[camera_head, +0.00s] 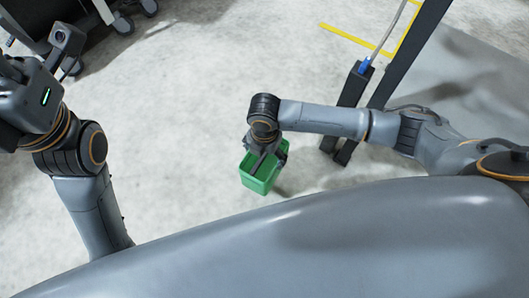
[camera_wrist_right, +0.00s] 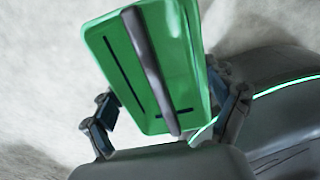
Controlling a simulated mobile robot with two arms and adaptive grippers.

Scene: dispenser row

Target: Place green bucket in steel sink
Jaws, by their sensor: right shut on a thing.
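A green bucket (camera_head: 259,178) hangs from my right gripper (camera_head: 264,150) in the middle of the head view, above the pale floor. In the right wrist view the green bucket (camera_wrist_right: 182,45) is seen from above, with a dark bar across its opening between the fingers of my right gripper (camera_wrist_right: 168,122). The right gripper is shut on the bucket. My left arm is at the left of the head view; its wrist is at the upper left, and its fingers are out of sight. The steel sink is not in view.
A dark post stand (camera_head: 352,95) with a blue connector is right of the bucket. Yellow lines (camera_head: 352,38) mark the floor behind. A wheeled object (camera_head: 122,22) is at the top left.

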